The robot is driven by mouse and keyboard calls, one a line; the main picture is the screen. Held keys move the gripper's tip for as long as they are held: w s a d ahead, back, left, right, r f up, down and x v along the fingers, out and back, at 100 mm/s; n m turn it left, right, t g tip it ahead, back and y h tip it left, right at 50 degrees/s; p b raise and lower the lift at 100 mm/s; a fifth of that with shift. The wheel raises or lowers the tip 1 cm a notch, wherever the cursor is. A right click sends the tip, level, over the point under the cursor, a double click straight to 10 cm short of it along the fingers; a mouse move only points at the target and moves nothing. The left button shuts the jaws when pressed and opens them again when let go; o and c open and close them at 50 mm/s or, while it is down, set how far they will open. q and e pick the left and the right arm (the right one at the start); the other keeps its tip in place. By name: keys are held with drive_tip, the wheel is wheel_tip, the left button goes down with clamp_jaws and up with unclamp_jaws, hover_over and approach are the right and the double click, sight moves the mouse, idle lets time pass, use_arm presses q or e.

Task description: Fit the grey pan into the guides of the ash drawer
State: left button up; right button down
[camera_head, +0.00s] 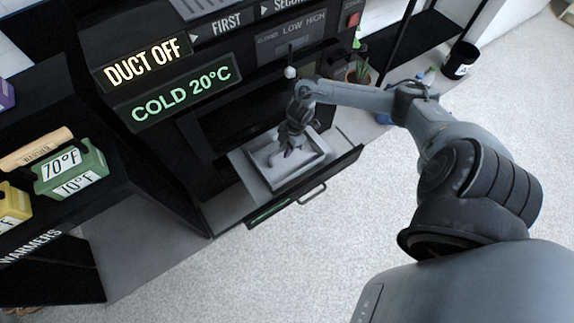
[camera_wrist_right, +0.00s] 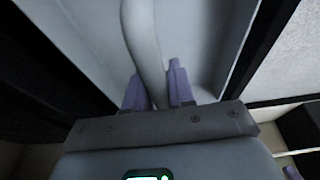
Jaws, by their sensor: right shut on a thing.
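The grey pan (camera_head: 318,160), a shallow rectangular tray, is in or just over the pulled-out ash drawer (camera_head: 340,168). I cannot tell whether it rests in the guides, which are hidden. My right gripper (camera_head: 287,150) reaches down inside the pan's outline. In the right wrist view its two purple fingers (camera_wrist_right: 158,88) are shut on a pale upright bar of the grey pan (camera_wrist_right: 208,38), which runs up between them. My left gripper is not in view.
The black stove front carries lit signs (camera_head: 182,95) and a red switch (camera_head: 353,20) above the drawer. A shelf at left holds a green 70°F box (camera_head: 72,172). A black cup (camera_head: 460,61) and a plant (camera_head: 360,70) stand at right. Pale floor (camera_head: 310,265) is clear.

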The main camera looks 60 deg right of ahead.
drive_tip(key=shift+w+d+f+b, duration=0.1)
drive_tip(key=shift+d+f+b, duration=0.15)
drive_tip(key=shift+f+b, duration=1.45)
drive_tip(key=shift+f, duration=0.95)
wheel_tip(320, 180, down, 3)
drive_tip(key=shift+f+b, duration=0.15)
drive_tip(key=shift+b, duration=0.95)
drive_tip(key=c, duration=1.4)
unclamp_jaws()
drive_tip(key=shift+f, duration=0.15)
drive_tip(key=o, duration=0.4)
drive_tip(key=shift+o, duration=0.2)
